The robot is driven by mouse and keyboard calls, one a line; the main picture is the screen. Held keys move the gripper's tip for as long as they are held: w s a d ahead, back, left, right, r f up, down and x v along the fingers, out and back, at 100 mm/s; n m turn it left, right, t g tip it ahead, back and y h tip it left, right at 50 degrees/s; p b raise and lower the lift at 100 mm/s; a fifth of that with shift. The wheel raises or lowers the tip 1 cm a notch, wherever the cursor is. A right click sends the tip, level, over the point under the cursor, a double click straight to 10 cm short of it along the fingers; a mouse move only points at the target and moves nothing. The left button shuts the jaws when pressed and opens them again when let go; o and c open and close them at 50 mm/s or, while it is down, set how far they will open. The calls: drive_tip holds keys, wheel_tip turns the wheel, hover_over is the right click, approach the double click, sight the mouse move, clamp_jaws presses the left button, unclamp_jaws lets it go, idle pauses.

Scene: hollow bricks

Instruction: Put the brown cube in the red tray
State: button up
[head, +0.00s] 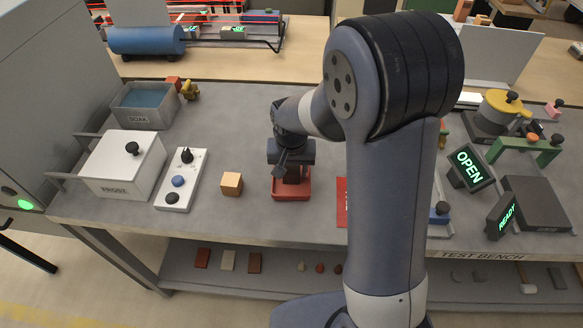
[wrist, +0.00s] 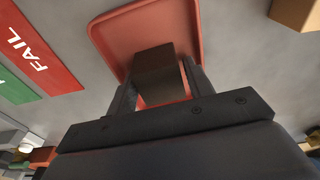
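The dark brown cube (wrist: 156,68) is between the two fingers of my gripper (wrist: 158,88) in the wrist view, with a finger against each side. The red tray (wrist: 103,32) lies behind it, and the cube is within the tray's outline. In the head view my gripper (head: 291,168) points down over the red tray (head: 291,195), with the cube mostly hidden under it. I cannot tell whether the cube touches the tray floor.
A tan-orange cube (head: 231,184) stands left of the tray. Further left are a panel with knobs (head: 177,181), a white FROST box (head: 120,165) and a SOAK basin (head: 143,106). A red FAIL mat (wrist: 42,60) lies beside the tray.

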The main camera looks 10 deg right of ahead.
sight(292, 172)
drive_tip(key=shift+o, duration=1.2)
drive_tip(key=shift+r, duration=0.1)
wheel_tip(292, 172, up, 12)
drive_tip(key=s, duration=0.1)
drive_tip(key=shift+s, duration=0.2)
